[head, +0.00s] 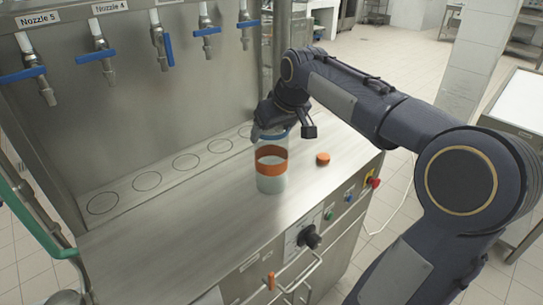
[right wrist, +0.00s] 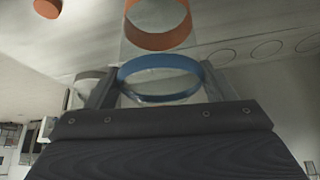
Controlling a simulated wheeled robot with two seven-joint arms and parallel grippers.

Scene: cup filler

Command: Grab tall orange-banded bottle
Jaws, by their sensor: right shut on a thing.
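The tall clear bottle (head: 271,184) stands upright on the steel counter, with an orange band around its middle and a blue ring near its top. In the right wrist view the orange band (right wrist: 159,37) and the blue ring (right wrist: 159,66) show through clear walls. My right gripper (head: 270,132) reaches down from the right and is shut on the upper part of the bottle, near the blue ring. Its fingers show on both sides of the ring in the right wrist view (right wrist: 160,85). My left gripper is in neither view.
A small orange cap (head: 323,158) lies on the counter (head: 190,225) right of the bottle. Several nozzles with blue levers (head: 163,42) hang on the back panel above marked circles. A control panel with a black knob (head: 309,237) is on the front face. The counter's left part is clear.

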